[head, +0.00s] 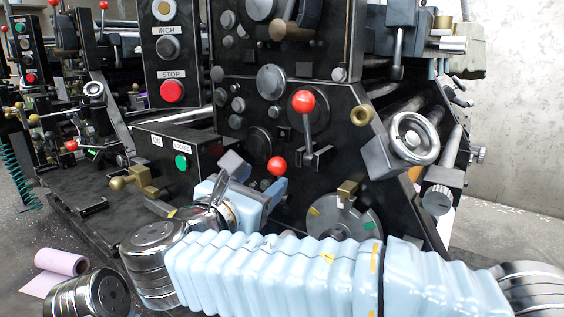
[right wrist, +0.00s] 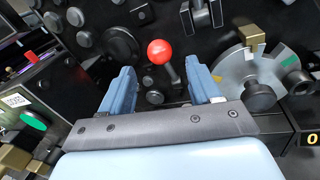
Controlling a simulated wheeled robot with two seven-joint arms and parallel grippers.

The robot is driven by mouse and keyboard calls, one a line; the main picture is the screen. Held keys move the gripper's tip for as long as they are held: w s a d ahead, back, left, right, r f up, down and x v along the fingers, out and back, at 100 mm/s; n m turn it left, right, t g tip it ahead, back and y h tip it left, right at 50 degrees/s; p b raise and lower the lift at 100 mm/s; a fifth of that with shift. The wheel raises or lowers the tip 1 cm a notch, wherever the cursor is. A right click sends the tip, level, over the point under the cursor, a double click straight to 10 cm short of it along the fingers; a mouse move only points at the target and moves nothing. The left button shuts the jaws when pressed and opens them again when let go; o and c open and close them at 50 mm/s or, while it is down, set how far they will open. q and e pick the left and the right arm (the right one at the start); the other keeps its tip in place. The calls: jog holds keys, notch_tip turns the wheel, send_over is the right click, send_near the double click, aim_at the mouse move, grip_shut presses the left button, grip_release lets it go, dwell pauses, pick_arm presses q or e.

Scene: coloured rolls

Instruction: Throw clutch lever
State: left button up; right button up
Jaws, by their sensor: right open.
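A lower lever with a red ball knob (head: 277,165) sticks out of the black machine panel. Its knob and short grey stem also show in the right wrist view (right wrist: 160,52). A second red-ball lever (head: 304,100) stands higher on the panel, above a grey bracket. No label shows which one is the clutch lever. My right gripper (head: 254,182) is open in front of the lower lever. In the right wrist view its blue fingers (right wrist: 163,82) stand apart, with the lower knob beyond and between them; I see no contact. My left gripper is not in view.
A grey dial disc (head: 345,228) with a brass block sits right of the gripper. A control box with a green button (head: 182,163) is to the left, below a red STOP button (head: 172,91). A chrome handwheel (head: 414,138) juts out at right. A purple roll (head: 60,263) lies on the floor.

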aim_at(276, 169)
jog(key=x, duration=0.8)
jog(key=shift+w+d+p, duration=0.15)
jog(key=shift+w+p, duration=0.2)
jog(key=shift+p, duration=0.05)
jog(key=shift+c, duration=0.3)
jog(key=shift+f, duration=0.1)
grip_shut()
